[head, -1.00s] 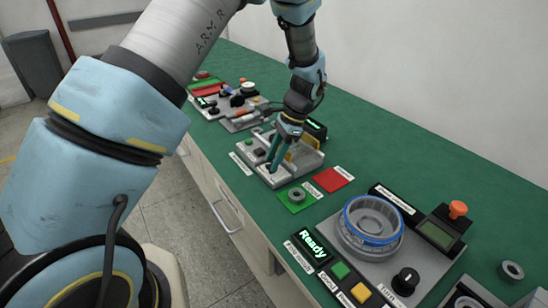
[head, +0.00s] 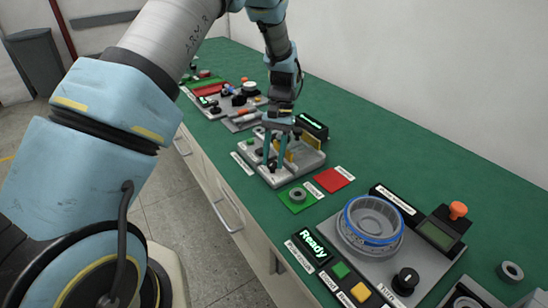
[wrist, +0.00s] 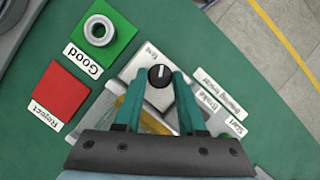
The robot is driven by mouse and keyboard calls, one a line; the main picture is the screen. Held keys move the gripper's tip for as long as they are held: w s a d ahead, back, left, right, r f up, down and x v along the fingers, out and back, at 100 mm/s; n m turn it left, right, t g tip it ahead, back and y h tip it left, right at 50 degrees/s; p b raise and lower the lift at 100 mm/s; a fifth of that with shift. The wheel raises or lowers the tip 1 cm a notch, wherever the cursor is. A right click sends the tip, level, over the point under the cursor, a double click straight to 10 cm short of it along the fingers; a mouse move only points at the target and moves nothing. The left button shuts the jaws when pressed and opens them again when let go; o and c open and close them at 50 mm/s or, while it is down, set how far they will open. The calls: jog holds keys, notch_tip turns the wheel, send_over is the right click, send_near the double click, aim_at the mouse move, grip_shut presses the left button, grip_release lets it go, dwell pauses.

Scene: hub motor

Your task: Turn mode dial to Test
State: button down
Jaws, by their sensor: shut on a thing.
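The mode dial (wrist: 160,76), a black round knob with a white pointer mark, sits on a light grey station plate.
A green Good pad (wrist: 121,40) with a grey ring (wrist: 98,30) and a red Reject pad (wrist: 60,92) lie beside the station. A yellow part (wrist: 130,105) stands behind the fingers. A motor stand (head: 372,220) is nearer on the right.

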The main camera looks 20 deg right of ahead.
jog(key=shift+n+h, duration=0.3)
jog(key=shift+n, duration=0.5)
jog(key=shift+w, duration=0.1)
jog(key=c, duration=0.5)
grip_release()
